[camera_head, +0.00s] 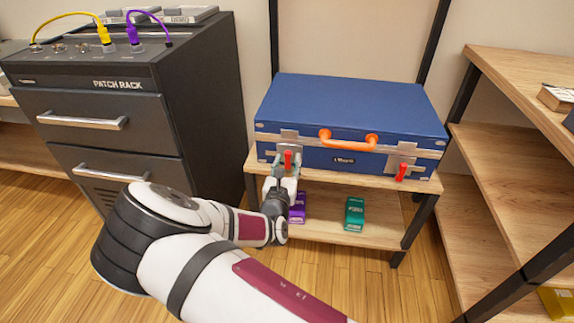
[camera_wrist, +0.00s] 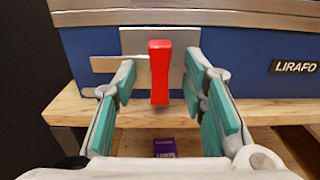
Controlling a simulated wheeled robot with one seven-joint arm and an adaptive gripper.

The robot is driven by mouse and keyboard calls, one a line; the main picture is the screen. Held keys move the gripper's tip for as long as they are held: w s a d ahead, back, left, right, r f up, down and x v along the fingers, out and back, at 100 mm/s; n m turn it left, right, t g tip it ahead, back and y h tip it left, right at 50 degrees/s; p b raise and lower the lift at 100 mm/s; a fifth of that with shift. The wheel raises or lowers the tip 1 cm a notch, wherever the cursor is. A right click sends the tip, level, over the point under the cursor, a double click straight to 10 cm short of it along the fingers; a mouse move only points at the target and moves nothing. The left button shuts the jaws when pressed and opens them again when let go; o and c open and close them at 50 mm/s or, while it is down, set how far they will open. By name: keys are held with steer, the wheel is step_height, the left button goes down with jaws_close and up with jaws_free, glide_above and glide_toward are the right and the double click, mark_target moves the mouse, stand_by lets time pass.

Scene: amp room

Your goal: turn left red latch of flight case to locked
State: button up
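The blue flight case (camera_head: 350,105) stands closed on the upper shelf of a small wooden rack, with an orange handle (camera_head: 348,140) on its front. Its left red latch (camera_head: 288,159) sits on a metal plate and hangs about straight down; it also shows in the wrist view (camera_wrist: 160,72). The right red latch (camera_head: 401,172) hangs down, slightly tilted. My gripper (camera_head: 284,164) is at the left latch. In the wrist view my gripper (camera_wrist: 164,105) is open, its teal pads on either side of the red latch with gaps to both.
The shelf's front edge (camera_wrist: 80,108) lies just under the latch. A purple box (camera_head: 298,208) and a green box (camera_head: 355,214) lie on the lower shelf (camera_head: 325,217). A dark patch rack (camera_head: 125,110) stands left, wooden shelving (camera_head: 500,150) right.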

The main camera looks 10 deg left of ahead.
steer(key=shift+c, duration=0.6)
jaws_close()
steer(key=shift+r+m+p, duration=0.1)
steer(key=shift+m+p, duration=0.2)
steer(key=shift+p, duration=0.15)
steer(key=shift+d+m+p, duration=0.1)
steer(key=shift+m+p, duration=0.8)
steer(key=shift+p, duration=0.15)
steer(key=m+p, duration=0.2)
steer(key=m, duration=0.1)
steer(key=shift+m+p, duration=0.3)
steer(key=shift+p, duration=0.05)
steer(key=m+p, duration=0.2)
steer(key=m, duration=0.9)
steer(key=shift+m, duration=0.4)
